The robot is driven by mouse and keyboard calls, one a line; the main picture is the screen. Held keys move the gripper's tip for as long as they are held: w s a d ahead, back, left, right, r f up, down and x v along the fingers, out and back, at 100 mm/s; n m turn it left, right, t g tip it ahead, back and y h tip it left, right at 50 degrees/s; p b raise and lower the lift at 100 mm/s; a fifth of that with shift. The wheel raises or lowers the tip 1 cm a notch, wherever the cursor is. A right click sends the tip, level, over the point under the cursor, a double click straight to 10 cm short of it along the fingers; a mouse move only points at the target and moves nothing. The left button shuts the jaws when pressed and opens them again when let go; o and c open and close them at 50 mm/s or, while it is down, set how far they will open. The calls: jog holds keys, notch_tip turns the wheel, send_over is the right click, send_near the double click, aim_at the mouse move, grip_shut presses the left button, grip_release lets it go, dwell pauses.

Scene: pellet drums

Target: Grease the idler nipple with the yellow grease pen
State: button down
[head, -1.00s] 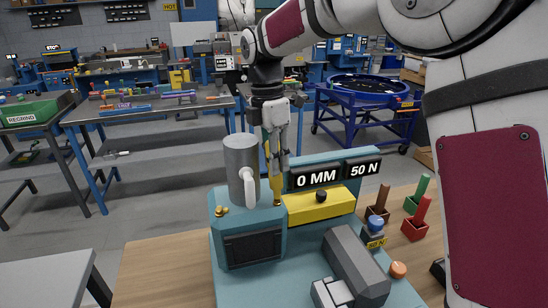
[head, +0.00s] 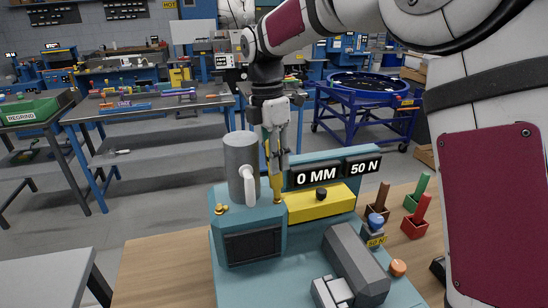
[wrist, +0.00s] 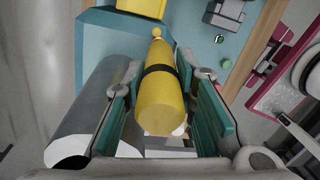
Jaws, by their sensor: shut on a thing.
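The yellow grease pen (wrist: 157,95), with a dark band and a small ball-like yellow tip, is between my gripper's fingers (wrist: 160,125). My gripper is shut on it. In the head view, the pen (head: 276,186) hangs roughly upright, tip down, below my gripper (head: 277,155), close to the teal machine block (head: 242,222). I cannot tell whether its tip touches anything. A small brass fitting (head: 221,209) stands on the block's left top corner; I cannot tell whether it is the idler nipple. No other nipple is clear beneath the pen tip.
A grey cylinder with a white handle (head: 240,165) stands on the block, close left of the pen. A yellow block with a black knob (head: 320,202) and readouts (head: 335,173) are to the right. Red and green holders (head: 416,222) stand farther right.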

jog(key=shift+f, duration=0.1)
jog(key=shift+r, duration=3.55)
jog(key=c, duration=2)
grip_release()
grip_shut()
